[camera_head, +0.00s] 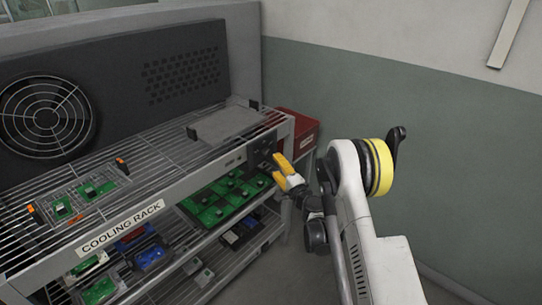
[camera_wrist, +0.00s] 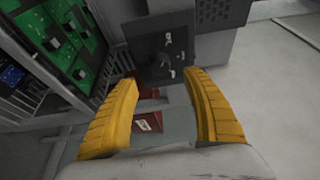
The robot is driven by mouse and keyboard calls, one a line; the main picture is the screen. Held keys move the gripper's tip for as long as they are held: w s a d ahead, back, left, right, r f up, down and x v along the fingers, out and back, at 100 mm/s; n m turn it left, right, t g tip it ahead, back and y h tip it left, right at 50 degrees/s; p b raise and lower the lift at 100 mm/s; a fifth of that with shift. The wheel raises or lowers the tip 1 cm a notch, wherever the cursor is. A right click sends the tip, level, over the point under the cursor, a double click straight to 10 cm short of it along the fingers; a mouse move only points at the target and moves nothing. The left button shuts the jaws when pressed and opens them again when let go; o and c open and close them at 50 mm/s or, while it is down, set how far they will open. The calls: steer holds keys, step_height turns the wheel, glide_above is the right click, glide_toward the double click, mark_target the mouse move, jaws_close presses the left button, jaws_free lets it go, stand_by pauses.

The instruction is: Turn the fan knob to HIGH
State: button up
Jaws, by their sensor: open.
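The fan knob (camera_wrist: 162,63) is a dark knob on a dark square control panel (camera_wrist: 148,43) with small white marks around it, in the upper middle of the wrist view. The marks are too small to read, and I cannot tell the knob's setting. In the head view the panel (camera_head: 262,143) is at the right end of the cooling rack, and the knob is hard to make out. My gripper (camera_head: 281,163) has yellow fingers and is close in front of this panel. In the wrist view my gripper (camera_wrist: 159,79) is open and empty. The knob appears between and beyond its fingertips, apparently untouched.
The cooling rack (camera_head: 120,228) has wire shelves holding several green circuit boards (camera_head: 225,192). A large round fan (camera_head: 45,117) is in the dark panel behind it. A red bin (camera_head: 298,130) stands beyond the rack's right end. A bare wall is at the right.

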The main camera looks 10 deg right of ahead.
mark_target(268, 155)
steer(key=b+x, duration=0.2)
steer(key=x, duration=0.5)
steer(key=shift+w+f, duration=0.15)
steer(key=shift+w, duration=0.1)
steer(key=shift+w+a, duration=0.15)
steer(key=shift+w, duration=0.25)
steer(key=c, duration=1.2)
